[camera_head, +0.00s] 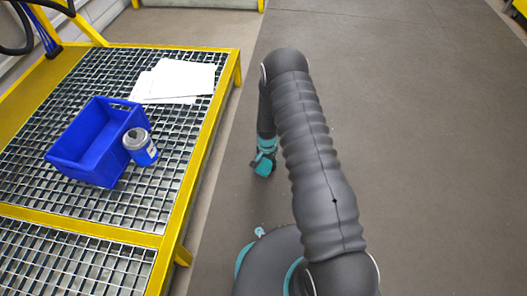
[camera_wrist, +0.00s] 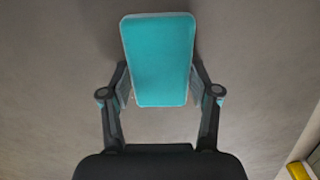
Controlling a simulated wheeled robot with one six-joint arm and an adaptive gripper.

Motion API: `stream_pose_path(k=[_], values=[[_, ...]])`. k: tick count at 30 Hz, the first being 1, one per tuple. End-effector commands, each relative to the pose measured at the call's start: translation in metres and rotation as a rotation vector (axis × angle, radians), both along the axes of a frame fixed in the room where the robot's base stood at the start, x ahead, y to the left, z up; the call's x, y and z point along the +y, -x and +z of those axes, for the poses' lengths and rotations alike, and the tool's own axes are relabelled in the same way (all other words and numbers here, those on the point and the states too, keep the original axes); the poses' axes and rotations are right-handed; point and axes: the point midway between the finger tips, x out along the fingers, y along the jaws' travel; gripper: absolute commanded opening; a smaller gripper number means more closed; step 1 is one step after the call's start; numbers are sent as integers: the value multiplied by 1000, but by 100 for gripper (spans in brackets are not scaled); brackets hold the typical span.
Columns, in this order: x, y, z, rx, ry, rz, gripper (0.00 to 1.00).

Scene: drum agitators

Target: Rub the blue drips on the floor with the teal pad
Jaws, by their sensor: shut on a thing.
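The teal pad (camera_wrist: 158,58) is a flat rounded rectangle in the wrist view. My gripper (camera_wrist: 160,92) is shut on it, one finger on each side of its near half. In the head view my gripper (camera_head: 264,160) points down beside the yellow-framed platform, with the pad (camera_head: 263,167) small at its end. The grey floor (camera_wrist: 60,70) lies beyond the pad; I cannot tell whether they touch. No blue drips can be made out on the floor in either view; some floor is hidden behind my arm and the pad.
A yellow-framed grating platform (camera_head: 212,120) stands at the left. On it are a blue bin (camera_head: 85,150), a grey-and-blue can (camera_head: 145,157) and white papers (camera_head: 185,78). Bare floor (camera_head: 430,120) is clear at the right. A yellow piece (camera_wrist: 298,170) shows at the wrist view's lower right.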

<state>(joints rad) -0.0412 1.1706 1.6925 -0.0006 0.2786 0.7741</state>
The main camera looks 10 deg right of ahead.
Motion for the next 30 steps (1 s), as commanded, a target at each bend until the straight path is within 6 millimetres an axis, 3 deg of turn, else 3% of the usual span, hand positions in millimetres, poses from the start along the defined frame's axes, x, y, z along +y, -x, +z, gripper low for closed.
stream_pose_path(k=[4, 8, 30], values=[[8, -1, -2, 1, 0, -8, 29], [5, -2, 23, -1, 0, -15, 29], [2, -1, 80, 1, 0, -19, 29]])
